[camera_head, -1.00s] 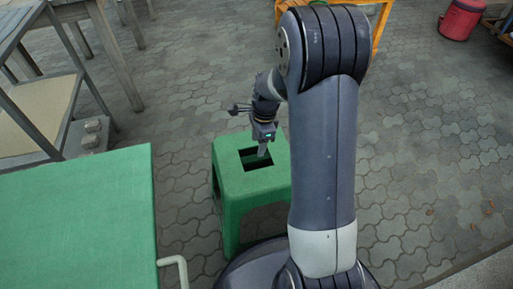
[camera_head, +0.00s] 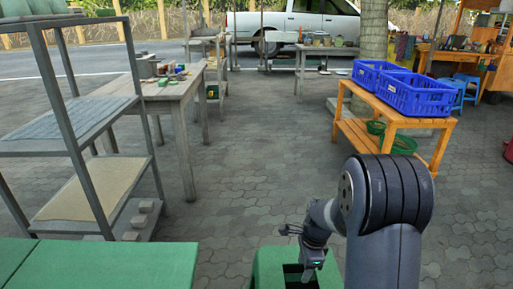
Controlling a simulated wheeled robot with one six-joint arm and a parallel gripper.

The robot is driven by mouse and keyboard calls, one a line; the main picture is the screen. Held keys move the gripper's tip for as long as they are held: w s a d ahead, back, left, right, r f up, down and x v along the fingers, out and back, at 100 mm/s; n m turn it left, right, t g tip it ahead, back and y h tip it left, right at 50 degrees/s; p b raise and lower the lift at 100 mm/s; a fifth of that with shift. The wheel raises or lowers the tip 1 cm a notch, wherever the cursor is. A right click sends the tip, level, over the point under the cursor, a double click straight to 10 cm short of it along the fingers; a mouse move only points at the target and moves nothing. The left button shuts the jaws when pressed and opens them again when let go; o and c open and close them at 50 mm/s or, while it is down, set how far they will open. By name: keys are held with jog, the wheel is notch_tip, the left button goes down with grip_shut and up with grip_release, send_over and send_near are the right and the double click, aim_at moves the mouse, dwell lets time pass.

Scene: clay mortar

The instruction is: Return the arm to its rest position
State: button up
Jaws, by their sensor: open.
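My arm rises at the lower right of the head view, its thick dark shoulder bending over toward the left. My gripper (camera_head: 308,274) hangs from the wrist, pointing down over the green stool (camera_head: 268,270) and its dark top opening. The gripper is small in the picture and I see nothing held in it. I cannot tell whether its tips touch the stool or reach into the opening. The lower part of the stool is cut off by the frame.
A green tabletop (camera_head: 130,262) lies at the lower left. A grey shelf rack (camera_head: 82,135) and a wooden table (camera_head: 170,92) stand beyond it. An orange bench (camera_head: 392,118) carries two blue crates (camera_head: 418,97) at the right. The paved floor (camera_head: 250,165) between is clear.

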aim_at(300, 276)
jog(key=f, duration=0.2)
jog(key=f+b, duration=0.1)
jog(key=f, duration=0.2)
jog(key=f+b, duration=0.1)
jog(key=f, duration=0.1)
jog(key=shift+a+f, duration=0.15)
jog(key=shift+a, duration=0.25)
notch_tip(300, 276, up, 2)
jog(key=shift+r+p, duration=0.25)
jog(key=shift+p, duration=0.25)
jog(key=shift+r, duration=0.5)
jog(key=shift+f, duration=0.1)
